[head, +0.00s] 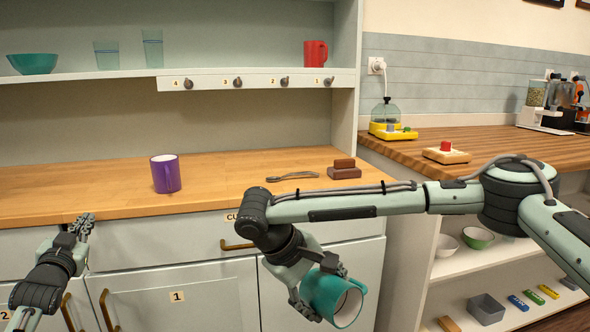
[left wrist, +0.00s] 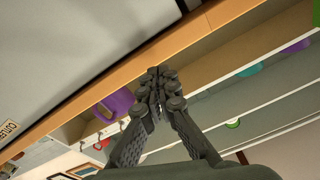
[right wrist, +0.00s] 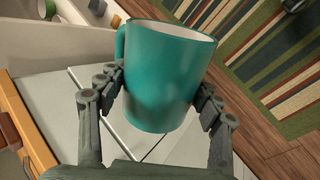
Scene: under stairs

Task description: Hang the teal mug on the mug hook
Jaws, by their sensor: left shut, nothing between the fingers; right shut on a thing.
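The teal mug (head: 330,294) is tilted in my right gripper (head: 318,286), in front of the lower cabinet doors and below the countertop. In the right wrist view the teal mug (right wrist: 168,75) sits between the fingers of the right gripper (right wrist: 160,98), which press on its sides; its handle is at the left and its rim faces up. The mug hooks (head: 238,82) are dark knobs on a white rail under the shelf, labelled 4, 3, 2, 1, all bare. My left gripper (head: 82,228) is shut and empty at the counter's front edge; its fingertips meet in the left wrist view (left wrist: 158,88).
A purple mug (head: 166,174), tongs (head: 292,177) and brown blocks (head: 344,169) are on the counter (head: 222,177). A red mug (head: 316,54), two glasses and a teal bowl (head: 33,63) stand on the shelf. My right arm crosses before the counter's right part.

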